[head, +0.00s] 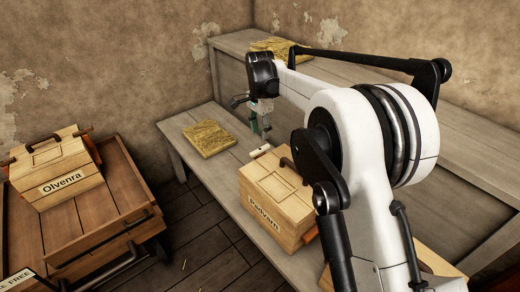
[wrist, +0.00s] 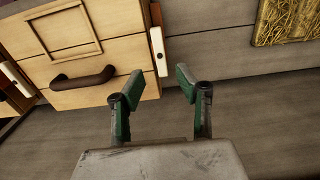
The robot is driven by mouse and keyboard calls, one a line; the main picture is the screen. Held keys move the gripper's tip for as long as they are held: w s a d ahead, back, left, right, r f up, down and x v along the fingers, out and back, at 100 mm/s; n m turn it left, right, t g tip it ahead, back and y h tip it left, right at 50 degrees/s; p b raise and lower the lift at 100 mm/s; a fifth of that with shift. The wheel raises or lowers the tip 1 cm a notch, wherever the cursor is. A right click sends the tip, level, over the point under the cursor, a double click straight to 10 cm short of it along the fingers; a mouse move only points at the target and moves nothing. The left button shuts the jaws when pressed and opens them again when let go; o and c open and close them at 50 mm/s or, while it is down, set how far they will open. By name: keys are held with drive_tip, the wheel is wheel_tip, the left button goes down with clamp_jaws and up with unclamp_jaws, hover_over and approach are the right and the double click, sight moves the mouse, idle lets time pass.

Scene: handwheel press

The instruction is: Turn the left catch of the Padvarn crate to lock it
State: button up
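The Padvarn crate (head: 286,205) is a pale wooden box with a name label on its front, standing on the grey bench. A white catch (head: 260,151) sits at its far left end in the head view. In the wrist view this catch (wrist: 157,52) is a narrow white bar with a dark round spot, beside the crate's edge. My gripper (head: 260,128) is above and near that end. In the wrist view its green-padded fingers (wrist: 160,84) are apart with nothing between them, and the catch appears just beyond the gap. Contact with the catch is not visible.
A dark curved handle (wrist: 85,78) is on the crate's lid. A straw slab (head: 208,138) lies on the bench to the left. The Olvenra crate (head: 62,170) stands on a wooden cart (head: 125,195) at left. An orange part (head: 309,236) shows at the Padvarn crate's right end.

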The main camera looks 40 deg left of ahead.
sight(260, 149)
wheel_tip(260, 149, down, 8)
drive_tip(key=shift+r+b, duration=0.1)
drive_tip(key=shift+b, duration=0.55)
clamp_jaws()
